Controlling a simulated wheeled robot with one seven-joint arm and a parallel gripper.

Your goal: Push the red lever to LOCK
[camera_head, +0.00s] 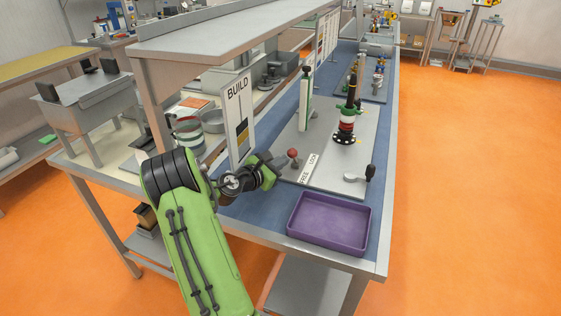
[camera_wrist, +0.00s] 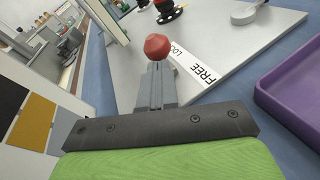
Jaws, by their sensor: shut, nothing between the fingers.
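The red lever shows as a round red knob (camera_head: 293,153) at the left side of the grey plate, beside the FREE/LOCK label (camera_head: 308,168). In the wrist view the red knob (camera_wrist: 167,46) is just beyond my fingertips and overlaps the LOCK end of the label (camera_wrist: 192,62). The lever's arm is mostly hidden, and I cannot tell its exact setting. My gripper (camera_head: 282,160) is shut and empty, close to the knob on its left side. In the wrist view my shut fingers (camera_wrist: 156,70) point at the knob; I cannot tell whether they touch it.
A purple tray (camera_head: 329,221) lies in front of the plate. A small grey handle (camera_head: 356,177) is at the plate's right corner. A post with stacked rings (camera_head: 346,125) and a green-white column (camera_head: 306,100) stand farther back. The BUILD board (camera_head: 239,118) stands close left of my gripper.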

